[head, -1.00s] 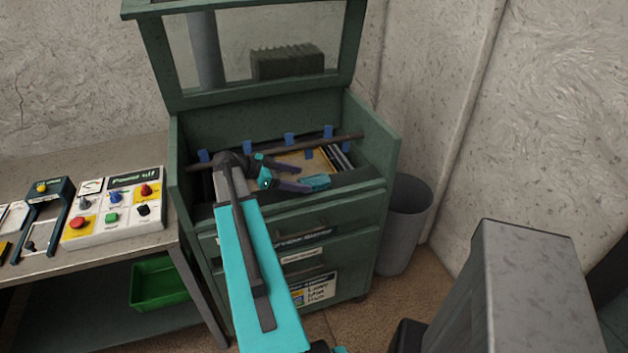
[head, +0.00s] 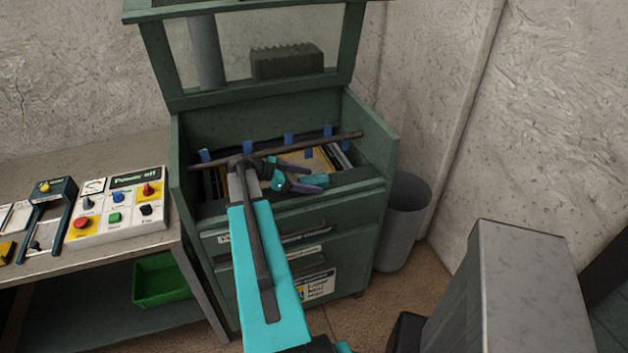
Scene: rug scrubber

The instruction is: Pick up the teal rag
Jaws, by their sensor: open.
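The teal rag (head: 318,181) lies at the front right inside the open top of the green cabinet (head: 181,190). My gripper (head: 309,179) is open, its purple fingers reaching right toward the rag from the left. The fingertips overlap the left part of the rag in this view, one on its far side and one on its near side. I cannot tell whether they touch it. My wrist and teal arm cover the left part of the cabinet's top.
A dark rod (head: 345,136) crosses the cabinet opening behind my gripper, and blue clips (head: 290,139) stand along the back. The raised lid (head: 270,95) stands behind. A control panel (head: 118,205) sits on the left bench. A grey bin (head: 405,225) stands to the right.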

